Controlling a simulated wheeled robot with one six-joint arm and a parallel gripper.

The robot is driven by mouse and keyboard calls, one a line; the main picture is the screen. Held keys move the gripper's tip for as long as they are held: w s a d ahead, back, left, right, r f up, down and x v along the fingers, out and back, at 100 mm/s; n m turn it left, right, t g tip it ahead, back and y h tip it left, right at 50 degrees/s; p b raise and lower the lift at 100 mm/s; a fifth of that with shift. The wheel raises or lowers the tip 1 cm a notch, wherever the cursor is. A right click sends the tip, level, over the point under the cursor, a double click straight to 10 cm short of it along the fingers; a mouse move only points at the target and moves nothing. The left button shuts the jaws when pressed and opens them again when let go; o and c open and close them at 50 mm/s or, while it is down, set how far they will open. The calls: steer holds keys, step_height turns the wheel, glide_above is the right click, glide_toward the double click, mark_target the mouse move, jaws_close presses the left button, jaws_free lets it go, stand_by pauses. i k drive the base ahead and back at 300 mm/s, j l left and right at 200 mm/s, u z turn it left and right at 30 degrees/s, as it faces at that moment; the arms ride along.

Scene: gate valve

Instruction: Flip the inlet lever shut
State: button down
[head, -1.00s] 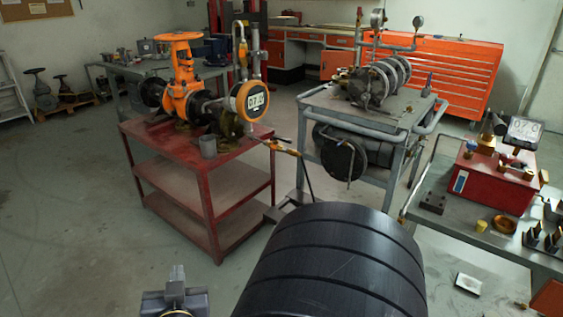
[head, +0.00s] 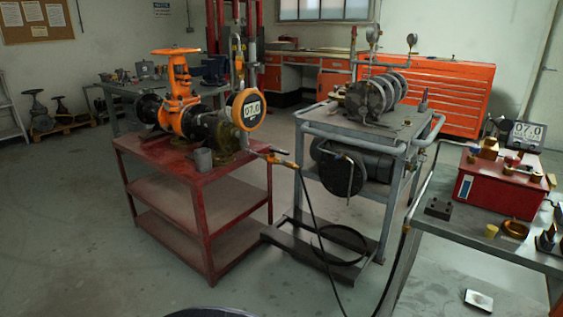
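The orange gate valve (head: 176,95) stands upright with its handwheel on top, on a red steel cart (head: 185,180). At the cart's right corner a small brass fitting (head: 282,162) with a thin dark handle (head: 279,151) joins a black hose (head: 312,215). This handle may be the inlet lever, but it is too small to tell its exact position. My gripper is not in view; only a dark rounded edge shows at the bottom.
A grey cart (head: 390,130) with a pump stands to the right. A hose coil lies on its low front frame. A grey bench (head: 480,245) with a red box (head: 497,187) and a display reading 07.0 is at far right. The floor at front left is clear.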

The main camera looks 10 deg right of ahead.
mark_target(272, 150)
steer(key=i+z, duration=0.15)
steer(key=z, duration=0.2)
steer(key=i+j+z, duration=0.15)
steer(key=z, duration=0.2)
steer(key=i+j+z, duration=0.1)
steer(key=z, duration=0.25)
steer(key=i+j+z, duration=0.1)
steer(key=i+j, duration=0.4)
steer(key=j, duration=0.2)
steer(key=i+j+z, duration=0.15)
steer(key=i+j, duration=0.3)
steer(key=j, duration=0.3)
steer(key=z, duration=0.05)
